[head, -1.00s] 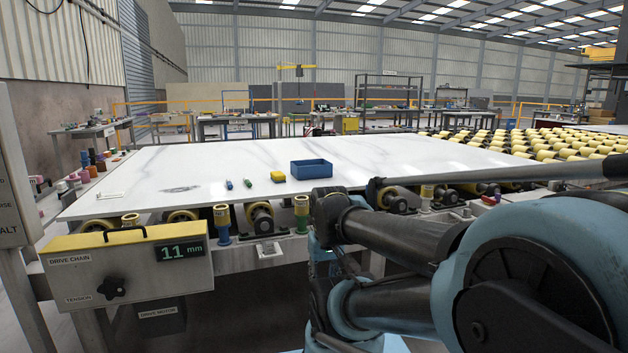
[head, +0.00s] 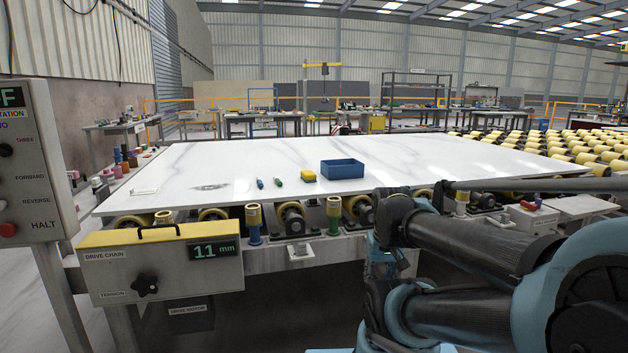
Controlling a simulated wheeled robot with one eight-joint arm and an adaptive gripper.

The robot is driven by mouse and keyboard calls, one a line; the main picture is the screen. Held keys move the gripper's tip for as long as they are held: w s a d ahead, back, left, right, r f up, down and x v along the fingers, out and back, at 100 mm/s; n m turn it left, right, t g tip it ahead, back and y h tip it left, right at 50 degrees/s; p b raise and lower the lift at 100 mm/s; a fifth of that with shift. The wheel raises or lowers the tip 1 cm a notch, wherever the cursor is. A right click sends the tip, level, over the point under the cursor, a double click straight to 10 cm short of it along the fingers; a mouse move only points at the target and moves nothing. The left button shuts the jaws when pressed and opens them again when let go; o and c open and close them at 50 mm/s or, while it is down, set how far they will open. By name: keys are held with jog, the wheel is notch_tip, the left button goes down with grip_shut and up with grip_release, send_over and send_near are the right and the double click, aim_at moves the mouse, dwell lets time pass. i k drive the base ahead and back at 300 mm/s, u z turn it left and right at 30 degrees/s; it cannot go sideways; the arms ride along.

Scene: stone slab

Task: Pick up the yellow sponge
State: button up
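The yellow sponge (head: 308,175) is a small block lying on the white stone slab (head: 420,160), near its front edge. It sits just left of a blue open box (head: 342,169), with a small gap between them. My arm folds in at the lower right of the head view, in front of the slab and right of the sponge. My gripper cannot be made out there, and no part of my arm touches the sponge.
Below the slab's front edge are rollers and a yellow-topped drive box (head: 160,265). A control panel (head: 35,170) stands at the left. The slab's middle is bare.

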aim_at(306, 175)
jog(key=i, duration=0.85)
jog(key=u, duration=0.05)
